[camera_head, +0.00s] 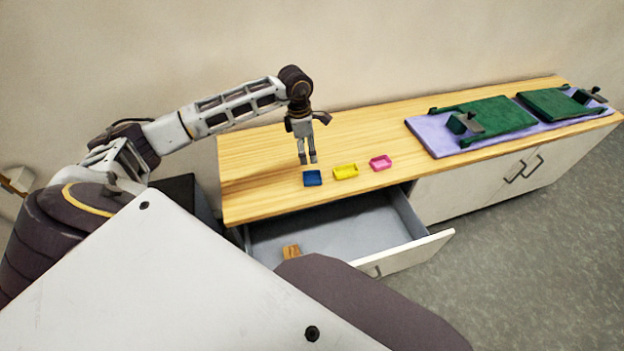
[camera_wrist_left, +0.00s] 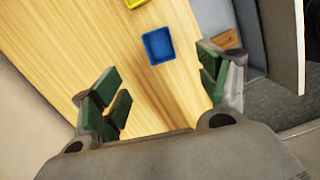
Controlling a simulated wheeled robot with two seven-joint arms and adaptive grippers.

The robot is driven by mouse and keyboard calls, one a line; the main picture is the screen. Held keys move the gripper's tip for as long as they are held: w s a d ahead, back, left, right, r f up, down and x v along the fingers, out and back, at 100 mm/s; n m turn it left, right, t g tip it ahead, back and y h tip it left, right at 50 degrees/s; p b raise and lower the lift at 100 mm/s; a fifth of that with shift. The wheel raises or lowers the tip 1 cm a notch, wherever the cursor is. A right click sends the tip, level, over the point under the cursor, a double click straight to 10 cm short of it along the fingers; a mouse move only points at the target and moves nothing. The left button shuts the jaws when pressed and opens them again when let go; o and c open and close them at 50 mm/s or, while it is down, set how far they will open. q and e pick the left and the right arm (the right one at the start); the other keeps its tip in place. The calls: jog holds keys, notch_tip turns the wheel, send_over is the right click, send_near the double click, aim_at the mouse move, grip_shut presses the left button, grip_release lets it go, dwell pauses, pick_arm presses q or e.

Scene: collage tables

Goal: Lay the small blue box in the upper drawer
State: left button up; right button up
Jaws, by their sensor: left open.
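The small blue box (camera_head: 312,178) sits on the wooden counter (camera_head: 255,165) near its front edge, left of the other small boxes. It also shows in the left wrist view (camera_wrist_left: 159,46), ahead of the fingers and apart from them. My left gripper (camera_head: 308,161) points down just behind and above the blue box. In the left wrist view its green-padded fingers (camera_wrist_left: 165,95) are spread with nothing between them. The upper drawer (camera_head: 345,228) is pulled out below the counter's front edge. My right gripper does not show.
A yellow box (camera_head: 346,172) and a pink box (camera_head: 381,162) lie right of the blue one. A brown item (camera_head: 291,251) is inside the drawer, whose other visible floor is bare. A purple mat (camera_head: 430,137) with green pieces lies farther right.

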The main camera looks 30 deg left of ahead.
pick_arm(q)
send_over(312, 180)
jog(key=f, duration=0.7)
jog(key=shift+s+a, duration=0.15)
jog(key=shift+s, duration=0.2)
jog(key=shift+w+f, duration=0.1)
jog(key=shift+f, duration=0.45)
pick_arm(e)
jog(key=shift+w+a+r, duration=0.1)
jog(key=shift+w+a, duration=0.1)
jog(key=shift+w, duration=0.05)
pick_arm(q)
jog(key=shift+f, duration=0.1)
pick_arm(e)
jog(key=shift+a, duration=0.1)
pick_arm(q)
jog(key=shift+w+f+b, duration=0.1)
jog(key=shift+f+b, duration=0.25)
jog(key=shift+f, duration=1.55)
jog(key=shift+w+f, duration=0.1)
jog(key=shift+f, duration=0.55)
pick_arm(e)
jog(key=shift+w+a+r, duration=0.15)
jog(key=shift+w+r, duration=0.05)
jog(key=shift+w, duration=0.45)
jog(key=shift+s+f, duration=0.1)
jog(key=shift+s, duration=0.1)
